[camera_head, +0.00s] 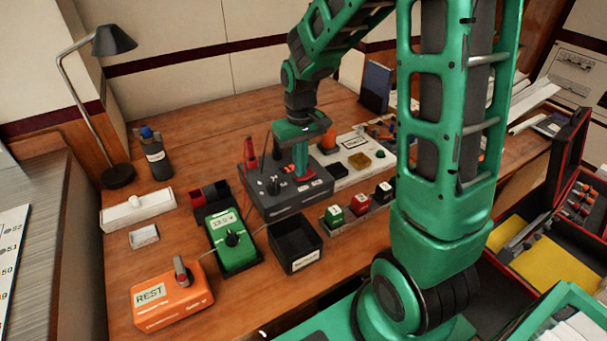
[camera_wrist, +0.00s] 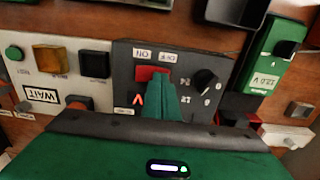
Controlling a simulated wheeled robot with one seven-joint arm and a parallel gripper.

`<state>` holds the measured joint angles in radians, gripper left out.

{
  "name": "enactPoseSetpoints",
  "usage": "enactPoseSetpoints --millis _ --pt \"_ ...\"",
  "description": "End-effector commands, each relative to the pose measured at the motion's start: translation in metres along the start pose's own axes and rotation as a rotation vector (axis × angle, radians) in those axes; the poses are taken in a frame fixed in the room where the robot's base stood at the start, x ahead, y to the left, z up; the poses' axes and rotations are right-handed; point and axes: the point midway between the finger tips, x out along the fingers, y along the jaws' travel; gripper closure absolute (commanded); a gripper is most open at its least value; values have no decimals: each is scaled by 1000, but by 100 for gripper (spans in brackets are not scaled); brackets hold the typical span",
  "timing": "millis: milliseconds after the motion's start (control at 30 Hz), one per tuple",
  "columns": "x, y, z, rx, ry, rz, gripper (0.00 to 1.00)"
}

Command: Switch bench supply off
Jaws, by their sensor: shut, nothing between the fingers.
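A dark grey box (camera_head: 272,202) stands mid-bench with a black knob, a red switch and small white labels; I take it for the bench supply. In the wrist view its panel (camera_wrist: 185,60) appears upside down, with a red rocker switch (camera_wrist: 152,74), labels reading OFF and ON, a black knob (camera_wrist: 205,82) and a small red glowing mark. My gripper (camera_head: 302,178) is shut and empty, pointing down at the red switch. In the wrist view its fingertips (camera_wrist: 160,82) overlap the switch edge and hide part of it; I cannot tell whether they touch.
A green meter (camera_head: 232,240) and an orange box (camera_head: 172,297) reading REST stand to the left. An empty black bin (camera_head: 295,245) is in front. Small coloured button blocks (camera_head: 359,204) stand right of it. A white panel (camera_head: 357,160) with buttons lies behind, beside the grey box.

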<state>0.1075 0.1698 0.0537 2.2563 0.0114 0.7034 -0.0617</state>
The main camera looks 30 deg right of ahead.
Motion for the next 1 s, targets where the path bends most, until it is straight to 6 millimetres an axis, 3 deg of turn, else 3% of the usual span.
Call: enactPoseSetpoints --millis 267,1000 --pt "-2 0 0 0 1 0 100" --pt "-52 0 -1 -1 2 0 100"
